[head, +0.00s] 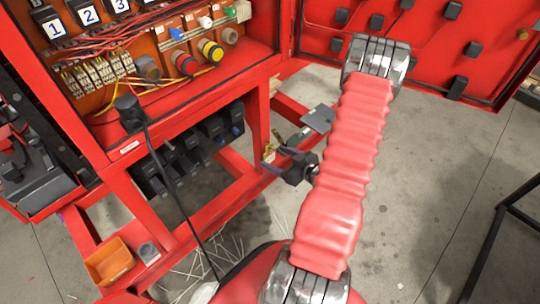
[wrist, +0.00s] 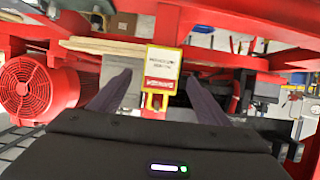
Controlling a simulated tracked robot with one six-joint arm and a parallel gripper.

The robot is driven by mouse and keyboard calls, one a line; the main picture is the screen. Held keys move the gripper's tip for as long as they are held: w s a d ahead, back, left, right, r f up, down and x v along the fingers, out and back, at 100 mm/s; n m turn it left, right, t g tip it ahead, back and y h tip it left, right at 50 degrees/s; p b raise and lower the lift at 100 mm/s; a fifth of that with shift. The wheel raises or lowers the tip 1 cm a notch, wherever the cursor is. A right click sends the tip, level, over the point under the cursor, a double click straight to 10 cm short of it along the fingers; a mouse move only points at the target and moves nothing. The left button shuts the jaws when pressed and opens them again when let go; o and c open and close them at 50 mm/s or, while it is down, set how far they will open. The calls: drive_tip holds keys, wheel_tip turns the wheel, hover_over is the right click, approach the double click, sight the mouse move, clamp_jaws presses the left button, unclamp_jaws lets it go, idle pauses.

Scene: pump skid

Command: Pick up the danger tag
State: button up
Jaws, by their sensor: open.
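The danger tag (wrist: 163,70) shows in the wrist view as an upright card with a yellow border, a white lettered face and a red strip low on it. It stands in line with the gap between the two dark fingers of my gripper (wrist: 158,78), which are spread apart on either side. I cannot tell whether the tag is between the fingertips or beyond them. In the head view my gripper (head: 267,160) is open beside the red lower frame, close to a small yellow item that may be the tag; its face is hidden there.
The red cabinet (head: 120,152) with wiring stands at left, and a black cable (head: 165,150) hangs from it. An orange bin (head: 108,262) sits on the lower frame. A red finned motor (wrist: 27,88) is at left in the wrist view. Concrete floor at right is mostly clear.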

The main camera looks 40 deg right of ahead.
sight(270, 155)
drive_tip(key=shift+x, duration=1.45)
drive_tip(key=shift+w, duration=0.1)
drive_tip(key=shift+x, duration=2.55)
drive_tip(key=shift+a+f, duration=0.1)
drive_tip(key=shift+f, duration=0.05)
drive_tip(key=shift+c, duration=0.3)
drive_tip(key=c, duration=1.1)
